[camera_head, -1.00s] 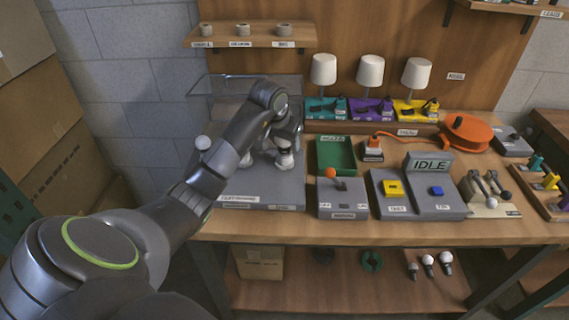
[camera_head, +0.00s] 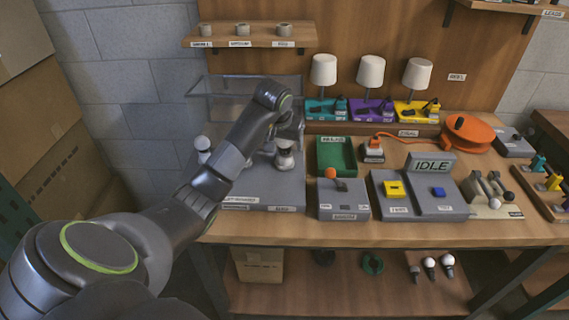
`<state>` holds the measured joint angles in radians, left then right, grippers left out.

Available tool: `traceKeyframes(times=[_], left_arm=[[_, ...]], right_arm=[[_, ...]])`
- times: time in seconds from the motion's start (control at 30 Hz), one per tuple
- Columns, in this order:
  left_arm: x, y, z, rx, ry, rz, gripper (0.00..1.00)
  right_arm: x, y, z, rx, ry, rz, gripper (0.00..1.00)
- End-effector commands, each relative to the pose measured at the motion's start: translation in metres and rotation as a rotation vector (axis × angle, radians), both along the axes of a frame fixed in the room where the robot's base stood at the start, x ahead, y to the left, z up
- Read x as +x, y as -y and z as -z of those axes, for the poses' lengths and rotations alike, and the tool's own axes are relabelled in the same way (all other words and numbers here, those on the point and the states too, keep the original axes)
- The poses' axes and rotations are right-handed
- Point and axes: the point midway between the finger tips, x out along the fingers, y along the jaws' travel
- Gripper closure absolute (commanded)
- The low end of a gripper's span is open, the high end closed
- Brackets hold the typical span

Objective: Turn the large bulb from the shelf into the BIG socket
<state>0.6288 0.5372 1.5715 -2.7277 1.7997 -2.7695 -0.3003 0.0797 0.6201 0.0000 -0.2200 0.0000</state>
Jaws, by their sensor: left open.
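My left gripper (camera_head: 287,138) is open above the right part of the grey board (camera_head: 262,197) on the bench. Three bulbs stand on the lower shelf (camera_head: 320,288): a small one (camera_head: 414,269), a middle one (camera_head: 429,263) and a larger one (camera_head: 447,260). The socket labels are too blurred to read. My right gripper is not in view.
A clear panel (camera_head: 215,85) stands behind the board. A small wall shelf (camera_head: 250,40) holds three grey rings. To the right are a green tray (camera_head: 336,155), a grey box with an orange knob (camera_head: 331,173), a console marked IDLE (camera_head: 432,164) and three lamps.

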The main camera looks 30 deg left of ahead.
Motion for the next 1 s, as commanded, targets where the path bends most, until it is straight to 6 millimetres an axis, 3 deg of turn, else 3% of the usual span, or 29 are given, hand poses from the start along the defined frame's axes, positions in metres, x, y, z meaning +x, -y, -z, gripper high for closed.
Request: traceKeyframes(times=[0.23,0.37,1.0], left_arm=[[0.0,0.001,0.001,-0.001,0.0,-0.11,0.34],[0.001,0.001,0.001,0.0,0.002,-0.255,0.34],[0.001,0.0,0.002,0.001,0.001,-0.297,0.34]], right_arm=[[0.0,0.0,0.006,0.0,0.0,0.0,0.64],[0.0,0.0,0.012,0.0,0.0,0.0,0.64],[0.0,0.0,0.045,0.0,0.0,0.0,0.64]])
